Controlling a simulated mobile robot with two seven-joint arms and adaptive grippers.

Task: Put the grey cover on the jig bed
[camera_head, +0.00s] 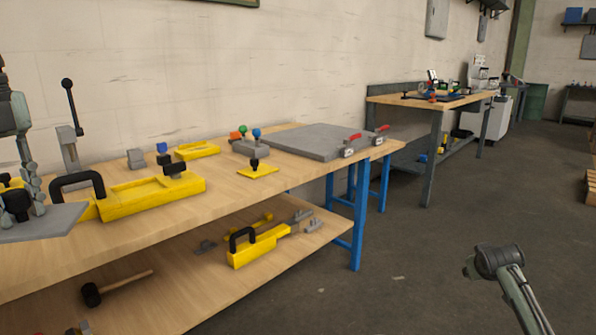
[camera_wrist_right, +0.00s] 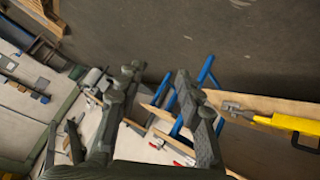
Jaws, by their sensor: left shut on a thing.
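My left gripper (camera_head: 22,180) is at the left edge of the head view, shut on the dark knob of a flat grey cover (camera_head: 45,222). The cover is held to the left of the yellow jig bed (camera_head: 150,196), overlapping the bed's left end in the picture. The bed has a shallow recess, a black handle (camera_head: 78,184) at its left and a black-topped part (camera_head: 174,169) at its right. In the right wrist view my right gripper (camera_wrist_right: 158,78) is open and empty, away from the table over the floor.
On the bench top are a small yellow tray (camera_head: 197,151), a yellow plate with a black knob (camera_head: 257,169), coloured knobs and a grey slab (camera_head: 315,141) with red-handled clamps. The lower shelf holds a yellow black-handled tool (camera_head: 258,246) and a mallet (camera_head: 115,287). Bare wood lies before the bed.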

